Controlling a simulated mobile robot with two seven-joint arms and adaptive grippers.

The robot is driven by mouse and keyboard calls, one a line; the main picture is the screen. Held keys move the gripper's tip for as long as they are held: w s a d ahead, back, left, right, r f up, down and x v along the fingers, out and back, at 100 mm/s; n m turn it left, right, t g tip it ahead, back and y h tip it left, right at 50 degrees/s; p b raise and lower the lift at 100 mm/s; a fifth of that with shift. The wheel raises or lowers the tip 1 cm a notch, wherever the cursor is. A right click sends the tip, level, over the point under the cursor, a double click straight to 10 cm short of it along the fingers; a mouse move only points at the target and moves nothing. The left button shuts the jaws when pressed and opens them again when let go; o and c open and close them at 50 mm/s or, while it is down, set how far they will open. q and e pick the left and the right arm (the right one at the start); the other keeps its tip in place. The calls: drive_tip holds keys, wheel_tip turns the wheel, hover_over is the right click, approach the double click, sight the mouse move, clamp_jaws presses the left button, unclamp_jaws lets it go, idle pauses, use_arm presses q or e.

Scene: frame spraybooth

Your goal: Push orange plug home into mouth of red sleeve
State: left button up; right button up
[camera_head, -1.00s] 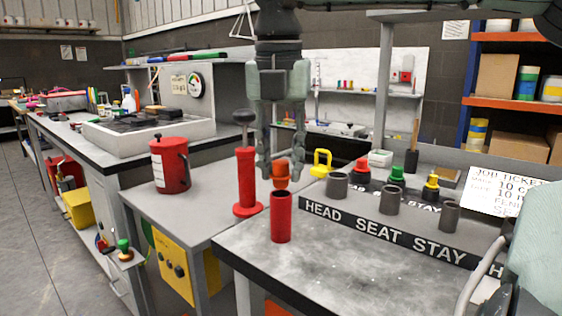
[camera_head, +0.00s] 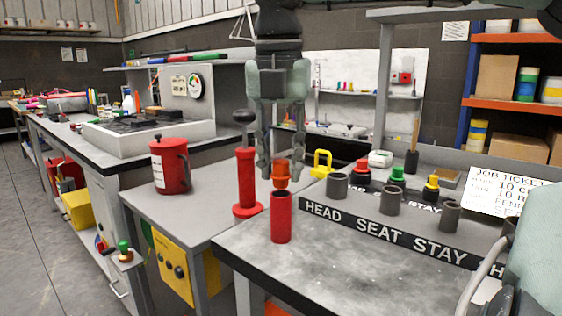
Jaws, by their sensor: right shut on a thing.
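The red sleeve (camera_head: 281,222) stands upright at the left edge of the grey bench top, its dark open mouth facing up. The orange plug (camera_head: 282,172) is directly above the mouth, upright, with its narrower end down. Its lower end looks just clear of the rim, but I cannot tell whether they touch. My right gripper (camera_head: 280,170) points straight down from above and is shut on the plug, with the fingers at its sides. My left gripper is not in view.
A red hand pump (camera_head: 247,182) with a black knob stands close left of the sleeve. A red canister (camera_head: 170,166) is farther left. Grey cups (camera_head: 337,186) stand in a row on the labelled rack (camera_head: 385,235) to the right. The bench front is clear.

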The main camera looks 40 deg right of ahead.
sight(280, 163)
drive_tip(key=shift+f+b, duration=1.15)
drive_tip(key=shift+f, duration=0.15)
drive_tip(key=o, duration=1.1)
drive_tip(key=r, duration=0.8)
drive_tip(key=a+r, duration=0.1)
drive_tip(key=r, duration=0.3)
drive_tip(key=shift+s, duration=0.4)
drive_tip(key=shift+c, duration=0.3)
